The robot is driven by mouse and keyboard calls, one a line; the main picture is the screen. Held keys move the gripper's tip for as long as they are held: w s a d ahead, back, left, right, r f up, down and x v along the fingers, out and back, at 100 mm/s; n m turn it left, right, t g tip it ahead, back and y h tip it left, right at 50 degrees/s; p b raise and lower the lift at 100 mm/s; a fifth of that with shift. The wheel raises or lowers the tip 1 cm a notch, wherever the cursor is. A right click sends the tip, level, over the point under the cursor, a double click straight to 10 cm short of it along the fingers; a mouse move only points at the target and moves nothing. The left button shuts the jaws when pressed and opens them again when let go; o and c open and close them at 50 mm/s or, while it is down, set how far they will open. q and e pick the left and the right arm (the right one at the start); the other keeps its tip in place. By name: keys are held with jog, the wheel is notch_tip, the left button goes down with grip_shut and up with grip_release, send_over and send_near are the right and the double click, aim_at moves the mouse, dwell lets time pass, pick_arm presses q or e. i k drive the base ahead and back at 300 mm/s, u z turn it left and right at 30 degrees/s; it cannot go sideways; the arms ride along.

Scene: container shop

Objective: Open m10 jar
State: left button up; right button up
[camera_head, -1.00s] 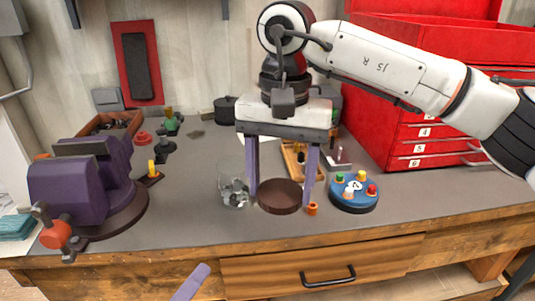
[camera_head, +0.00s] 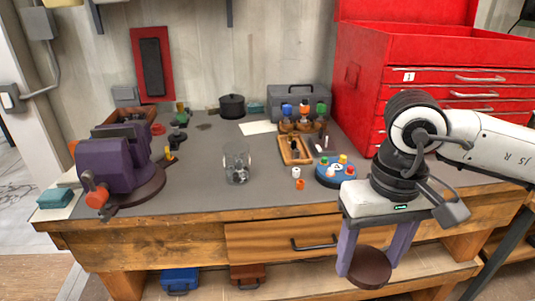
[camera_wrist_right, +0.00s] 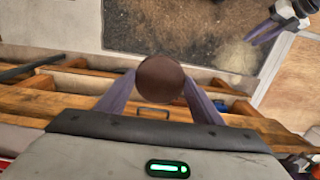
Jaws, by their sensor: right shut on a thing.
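The glass jar (camera_head: 237,165) stands upright on the workbench, open at the top, with small metal-looking pieces in its bottom. My right gripper (camera_head: 372,262) is shut on a round brown lid (camera_head: 370,270) and holds it in front of the bench's front edge, right of the jar and well apart from it. In the right wrist view the lid (camera_wrist_right: 160,80) sits between the two purple fingers. Part of my left gripper (camera_wrist_right: 265,33) shows at the top right of that view; its opening is unclear. It is outside the head view.
A purple vise (camera_head: 112,165) stands at the bench's left. A blue round holder (camera_head: 335,178), small white and orange pieces and a wooden tray (camera_head: 294,150) are right of the jar. A red tool chest (camera_head: 390,80) is at the back right. Bench surface around the jar is clear.

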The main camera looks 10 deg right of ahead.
aim_at(236, 155)
jog(key=u, duration=0.95)
jog(key=i, duration=0.7)
jog(key=z, duration=0.85)
jog(key=i, duration=0.5)
jog(key=z, duration=0.15)
